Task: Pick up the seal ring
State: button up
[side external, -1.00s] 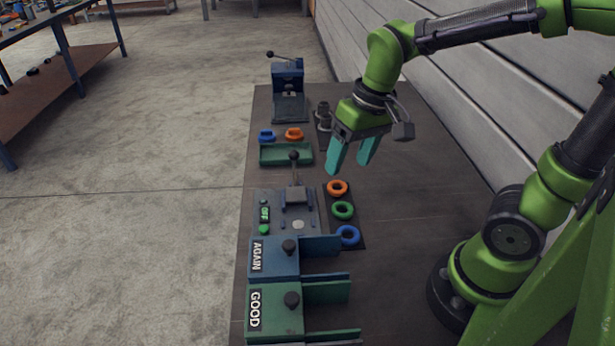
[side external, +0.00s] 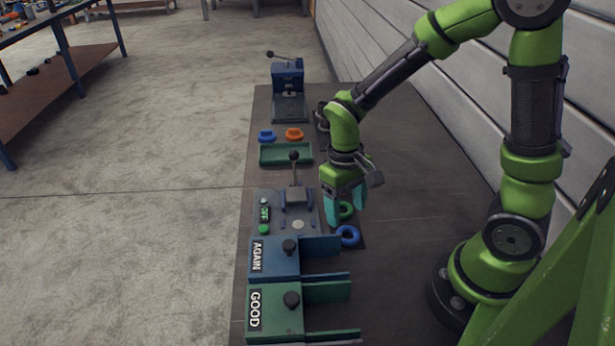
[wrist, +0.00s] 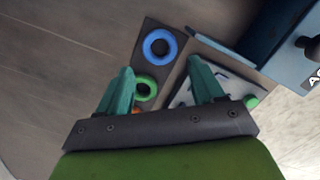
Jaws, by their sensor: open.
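Seal rings lie in a row on a dark mat (side external: 360,242). The blue ring (side external: 340,242) is nearest the AGAIN box, and the green ring (side external: 347,217) is partly hidden by my gripper. In the wrist view the blue ring (wrist: 146,47) and green ring (wrist: 154,81) show whole or nearly whole, with a sliver of the orange ring (wrist: 137,110) at the palm edge. The orange ring is hidden in the side view. My gripper (side external: 344,218) points down over the row, its teal fingers open with nothing held between them.
Left of the rings is a grey fixture with a lever (side external: 294,180). The blue AGAIN box (side external: 272,257) and green GOOD box (side external: 275,310) stand in front. A green tray (side external: 285,154), loose blue and orange parts and a blue press (side external: 288,85) are behind.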

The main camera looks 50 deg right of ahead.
aim_at(348, 233)
jog(key=f, duration=0.2)
jog(key=s+f, duration=0.1)
jog(key=f, duration=0.2)
jog(key=shift+a+f, duration=0.15)
jog(key=shift+f, duration=0.2)
jog(key=c, duration=0.8)
notch_tip(348, 233, up, 13)
jog(key=shift+f, duration=0.1)
